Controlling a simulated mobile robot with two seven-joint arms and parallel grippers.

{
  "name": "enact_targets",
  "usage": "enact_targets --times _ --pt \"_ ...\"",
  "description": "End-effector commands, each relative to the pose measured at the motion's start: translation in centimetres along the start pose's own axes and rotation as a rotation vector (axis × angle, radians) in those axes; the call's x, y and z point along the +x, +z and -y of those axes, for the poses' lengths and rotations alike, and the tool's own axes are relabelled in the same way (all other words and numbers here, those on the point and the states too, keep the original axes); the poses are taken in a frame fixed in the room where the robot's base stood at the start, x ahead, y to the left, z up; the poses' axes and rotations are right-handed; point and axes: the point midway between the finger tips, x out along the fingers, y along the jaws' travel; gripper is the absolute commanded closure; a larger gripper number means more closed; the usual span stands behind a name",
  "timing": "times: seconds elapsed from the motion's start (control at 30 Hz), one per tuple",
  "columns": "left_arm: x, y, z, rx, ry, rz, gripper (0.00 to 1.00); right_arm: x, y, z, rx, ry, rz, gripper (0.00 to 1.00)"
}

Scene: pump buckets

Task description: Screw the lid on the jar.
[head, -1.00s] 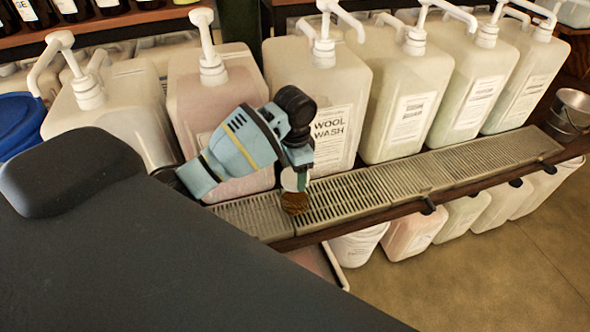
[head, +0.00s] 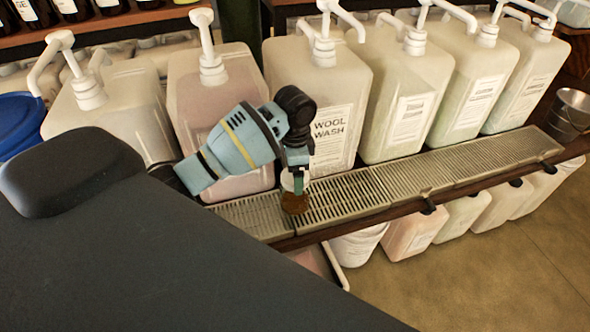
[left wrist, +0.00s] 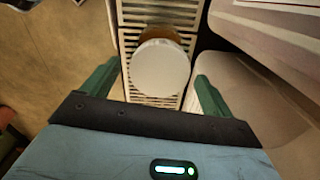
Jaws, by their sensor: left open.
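A small brown jar (head: 295,204) stands on the metal drip grate in the head view. A white round lid (left wrist: 160,67) sits over its mouth, and part of the brown jar (left wrist: 160,34) shows past the lid's far edge in the left wrist view. I cannot tell how tightly the lid sits. My left gripper (head: 297,184) is open above the jar. Its green fingers (left wrist: 157,75) stand on either side of the lid, with gaps visible in the left wrist view. In the head view a finger partly hides the lid. My right gripper is not in view.
Large pump jugs stand behind the grate (head: 345,194), including one labelled Wool Wash (head: 322,90), close behind my gripper. A metal bucket (head: 570,112) is at the far right. The grate right of the jar is clear. More containers stand below the shelf edge.

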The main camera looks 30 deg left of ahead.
Motion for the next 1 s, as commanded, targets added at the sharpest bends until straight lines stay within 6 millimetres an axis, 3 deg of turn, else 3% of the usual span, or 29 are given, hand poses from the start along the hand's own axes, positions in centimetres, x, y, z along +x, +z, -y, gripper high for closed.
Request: enact_targets --times 0.27,1.0 --pt "0.02 -0.04 -0.06 -0.059 0.001 0.0 0.14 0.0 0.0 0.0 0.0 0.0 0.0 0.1" --pt "-0.02 -0.09 -0.13 -1.044 0.002 0.0 0.14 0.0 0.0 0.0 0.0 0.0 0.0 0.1"
